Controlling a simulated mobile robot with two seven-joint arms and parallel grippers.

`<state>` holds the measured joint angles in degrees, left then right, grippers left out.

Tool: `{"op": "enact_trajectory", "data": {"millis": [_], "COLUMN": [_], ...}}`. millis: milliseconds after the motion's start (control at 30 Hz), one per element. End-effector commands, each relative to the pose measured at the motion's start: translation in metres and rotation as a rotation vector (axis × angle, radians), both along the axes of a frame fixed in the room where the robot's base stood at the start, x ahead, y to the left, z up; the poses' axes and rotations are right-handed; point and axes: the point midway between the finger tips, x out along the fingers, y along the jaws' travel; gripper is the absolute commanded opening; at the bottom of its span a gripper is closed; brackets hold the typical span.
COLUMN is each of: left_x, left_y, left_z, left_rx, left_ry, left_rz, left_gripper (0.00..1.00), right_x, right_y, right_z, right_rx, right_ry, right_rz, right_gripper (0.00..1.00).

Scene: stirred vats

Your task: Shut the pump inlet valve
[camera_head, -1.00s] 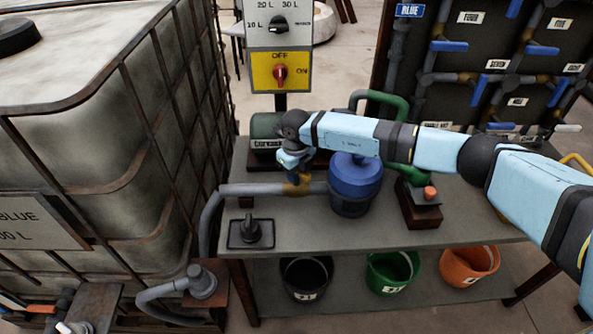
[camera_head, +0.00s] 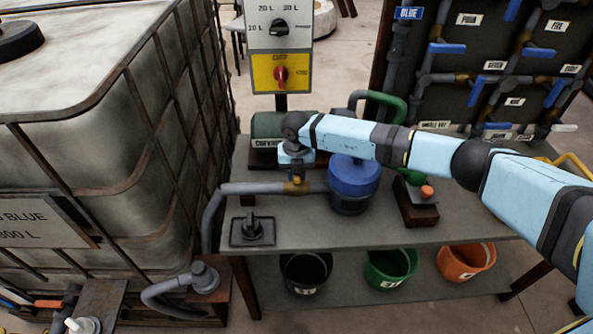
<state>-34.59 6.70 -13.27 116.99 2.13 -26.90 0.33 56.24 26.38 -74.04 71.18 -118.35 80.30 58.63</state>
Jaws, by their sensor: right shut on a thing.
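The pump inlet valve (camera_head: 296,188) is a brass-coloured body in the grey pipe (camera_head: 255,188) that runs along the bench into the blue-topped pump (camera_head: 354,185). My right gripper (camera_head: 297,176) comes down on the valve from above and is shut on its handle. The handle is mostly hidden by the jaws and wrist, so its exact angle cannot be told. My left gripper is not in view.
A yellow OFF/ON switch plate (camera_head: 281,73) with a red knob stands behind the bench. A black knob (camera_head: 252,229) sits on the bench front left. Black, green and orange buckets (camera_head: 466,262) stand on the lower shelf. A caged tank (camera_head: 80,130) fills the left.

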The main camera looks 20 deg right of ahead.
Motion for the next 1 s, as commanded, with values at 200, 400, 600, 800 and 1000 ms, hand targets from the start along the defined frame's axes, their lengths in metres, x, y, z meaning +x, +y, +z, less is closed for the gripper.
{"op": "enact_trajectory", "data": {"millis": [200,400,600,800,1000], "left_x": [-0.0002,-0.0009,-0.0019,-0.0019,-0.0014], "left_y": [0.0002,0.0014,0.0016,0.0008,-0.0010], "left_z": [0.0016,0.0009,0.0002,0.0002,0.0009], "left_rx": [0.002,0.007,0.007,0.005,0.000], "left_ry": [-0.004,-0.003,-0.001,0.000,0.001], "left_rz": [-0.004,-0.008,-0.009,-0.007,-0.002], "left_gripper": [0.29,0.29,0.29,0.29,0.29], "right_x": [0.0023,0.0025,0.0023,0.0013,0.0012], "right_y": [-0.0002,-0.0005,-0.0006,-0.0004,-0.0003], "right_z": [0.0030,0.0030,0.0029,0.0016,0.0061], "right_rx": [0.002,0.002,0.002,0.001,0.001], "right_ry": [-0.006,-0.006,-0.006,-0.003,-0.002], "right_rz": [-0.024,-0.026,-0.025,-0.023,-0.022], "right_gripper": [0.00,0.00,0.38,0.48,0.48]}}
